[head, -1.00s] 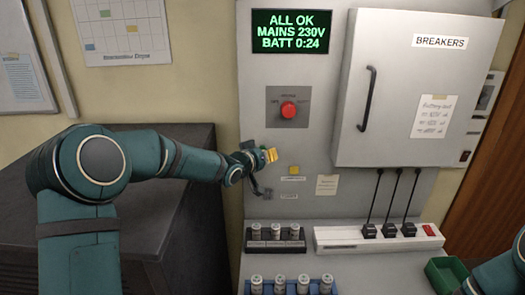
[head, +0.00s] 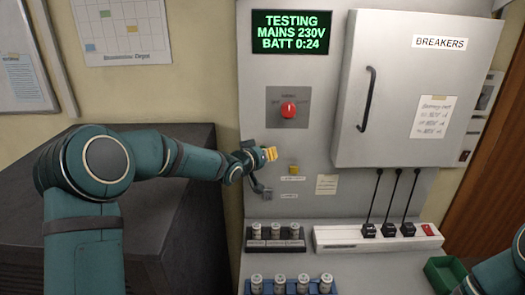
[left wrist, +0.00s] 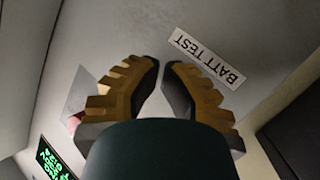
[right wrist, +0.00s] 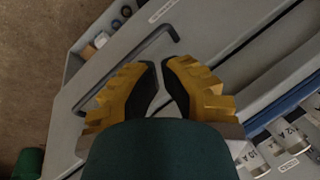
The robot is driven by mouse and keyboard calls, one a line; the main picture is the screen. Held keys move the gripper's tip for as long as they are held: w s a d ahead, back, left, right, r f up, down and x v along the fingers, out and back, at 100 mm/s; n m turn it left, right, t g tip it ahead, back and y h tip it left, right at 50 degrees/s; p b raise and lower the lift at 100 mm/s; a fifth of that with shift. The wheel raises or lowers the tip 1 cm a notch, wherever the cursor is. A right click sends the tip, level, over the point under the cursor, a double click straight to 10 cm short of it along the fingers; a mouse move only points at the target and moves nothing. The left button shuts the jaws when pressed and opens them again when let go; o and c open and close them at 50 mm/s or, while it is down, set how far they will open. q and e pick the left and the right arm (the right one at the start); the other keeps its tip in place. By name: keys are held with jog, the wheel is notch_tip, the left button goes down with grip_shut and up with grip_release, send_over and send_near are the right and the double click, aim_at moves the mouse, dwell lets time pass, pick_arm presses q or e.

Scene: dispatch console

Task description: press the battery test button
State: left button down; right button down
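The small yellow button (head: 294,170) sits on the grey panel (head: 325,75), with a small label under it. In the left wrist view a BATT TEST label (left wrist: 207,58) shows beside my fingers; the button is hidden there. My left gripper (head: 270,155) is up and left of the button in the head view; contact cannot be judged. Its fingertips (left wrist: 162,68) are together with nothing visible between them. The display (head: 292,32) reads TESTING, MAINS 230V, BATT 0:24. My right gripper (right wrist: 160,66) is shut and empty, away from the button.
A red knob (head: 288,110) is above the button. The breaker cabinet (head: 390,95) with its black handle (head: 367,98) is to the right. Below are a black battery holder (head: 275,244), a power strip (head: 340,238) with plugs, a blue rack (head: 318,288) and a green bin (head: 444,274).

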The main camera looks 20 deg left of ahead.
pick_arm(q)
jog(key=shift+s+d+b, duration=0.2)
jog(key=shift+s+b, duration=0.5)
jog(key=shift+s, duration=0.1)
jog(key=s+b, duration=0.2)
jog(key=s+d+b, duration=0.1)
jog(key=s, duration=0.1)
jog(key=shift+s+d+b, duration=0.2)
jog(key=shift+s+b, duration=0.15)
jog(key=shift+s, duration=0.05)
dwell(6.0)
